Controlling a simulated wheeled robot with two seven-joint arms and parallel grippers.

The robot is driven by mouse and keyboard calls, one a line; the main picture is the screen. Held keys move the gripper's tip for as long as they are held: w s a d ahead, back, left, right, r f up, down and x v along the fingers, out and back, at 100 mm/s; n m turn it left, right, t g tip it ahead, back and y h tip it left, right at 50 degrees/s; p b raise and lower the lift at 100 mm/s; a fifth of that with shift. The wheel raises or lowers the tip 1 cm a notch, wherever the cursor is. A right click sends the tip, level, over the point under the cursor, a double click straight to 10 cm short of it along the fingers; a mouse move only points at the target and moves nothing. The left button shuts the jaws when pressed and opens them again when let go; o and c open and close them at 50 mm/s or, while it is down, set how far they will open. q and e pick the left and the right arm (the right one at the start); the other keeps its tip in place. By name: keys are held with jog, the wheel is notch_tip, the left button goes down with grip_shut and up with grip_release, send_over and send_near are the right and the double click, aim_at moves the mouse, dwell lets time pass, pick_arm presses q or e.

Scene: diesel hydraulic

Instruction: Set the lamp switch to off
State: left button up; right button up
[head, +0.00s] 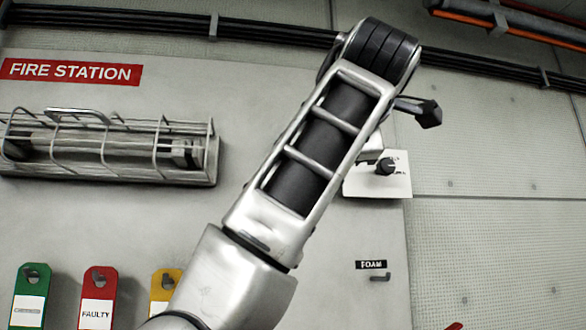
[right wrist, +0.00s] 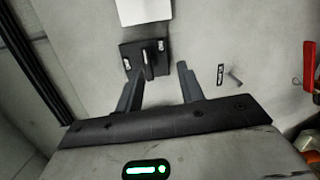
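The lamp switch (right wrist: 145,58) shows in the right wrist view as a dark square plate with a raised black knob and small white labels, too small to read. My right gripper (right wrist: 159,70) is open and empty. Its two fingers stand apart, with their tips just short of the switch plate in the picture; I see no contact. In the head view my right arm hides most of the switch area, and the gripper is largely behind it. A caged tube lamp (head: 100,150) is on the wall at the left; I cannot tell if it is lit. My left gripper is out of view.
A white plate (right wrist: 145,12) is beside the switch. A FOAM label (head: 371,265) with a small hook (head: 380,277) is below. Green (head: 31,290), red (head: 98,295) and yellow (head: 165,290) tags hang at lower left. Dark pipes (head: 260,30) run along the top.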

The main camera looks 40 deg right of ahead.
jog(key=w+d+r+p, duration=0.1)
jog(key=w, duration=0.3)
jog(key=w+d+t+y+p, duration=0.1)
jog(key=w+d, duration=0.1)
jog(key=w, duration=0.2)
jog(key=w+d+r+t+y+p, duration=0.1)
jog(key=w+d, duration=0.1)
jog(key=w, duration=0.2)
jog(key=shift+w+d+r+n, duration=0.1)
jog(key=shift+w+r+n, duration=0.2)
jog(key=shift+w+n, duration=0.1)
grip_shut()
